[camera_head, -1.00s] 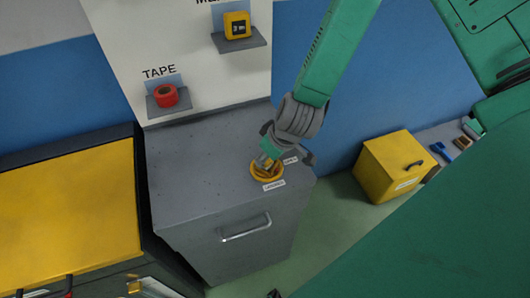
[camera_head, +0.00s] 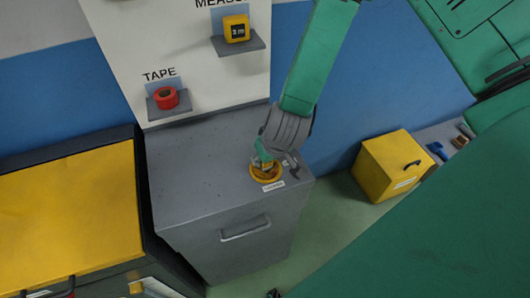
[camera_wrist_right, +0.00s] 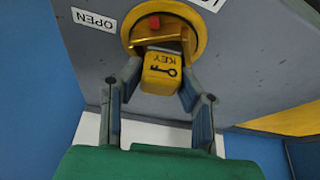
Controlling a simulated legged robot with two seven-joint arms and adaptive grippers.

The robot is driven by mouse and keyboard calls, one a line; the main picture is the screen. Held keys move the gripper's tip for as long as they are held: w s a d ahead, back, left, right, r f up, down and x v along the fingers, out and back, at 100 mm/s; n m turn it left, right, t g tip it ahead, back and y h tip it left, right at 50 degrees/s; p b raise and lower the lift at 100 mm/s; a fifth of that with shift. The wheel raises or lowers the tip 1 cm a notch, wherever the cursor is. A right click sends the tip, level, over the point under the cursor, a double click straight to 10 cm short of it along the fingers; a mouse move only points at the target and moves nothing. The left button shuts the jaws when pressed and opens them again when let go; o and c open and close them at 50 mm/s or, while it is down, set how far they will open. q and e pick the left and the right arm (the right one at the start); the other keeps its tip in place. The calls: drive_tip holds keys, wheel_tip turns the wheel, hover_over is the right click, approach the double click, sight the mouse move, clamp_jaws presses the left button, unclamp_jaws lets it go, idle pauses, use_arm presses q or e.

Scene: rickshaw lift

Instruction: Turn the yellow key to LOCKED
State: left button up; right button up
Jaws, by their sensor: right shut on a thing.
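The yellow key (camera_wrist_right: 162,72), a block marked KEY with a key symbol, sits in a round yellow collar (camera_wrist_right: 197,35) on the grey cabinet. A red mark (camera_wrist_right: 154,21) shows at its collar end, between the OPEN label (camera_wrist_right: 93,19) and a cut-off label (camera_wrist_right: 209,3). My right gripper (camera_wrist_right: 158,82) is shut on the key, with one finger on each side. In the head view the right gripper (camera_head: 271,164) is over the collar (camera_head: 266,174) and hides most of the key. A small label (camera_head: 273,186) lies in front of the collar. My left gripper is not in view.
The grey cabinet (camera_head: 190,180) has a front handle (camera_head: 246,228). Behind it, a white panel carries red tape (camera_head: 166,98) and a yellow measure (camera_head: 236,28) on small shelves. A yellow-topped unit (camera_head: 65,220) stands left, a yellow box (camera_head: 385,168) right.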

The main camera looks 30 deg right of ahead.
drive_tip(key=shift+m+h+p, duration=0.3)
drive_tip(key=shift+m+p, duration=0.2)
drive_tip(key=shift+m, duration=0.3)
drive_tip(key=shift+m+h+p, duration=0.3)
drive_tip(key=shift+m, duration=0.8)
drive_tip(key=m+g+h, duration=0.1)
drive_tip(key=m, duration=0.1)
drive_tip(key=shift+m, duration=0.3)
drive_tip(key=o, duration=1.2)
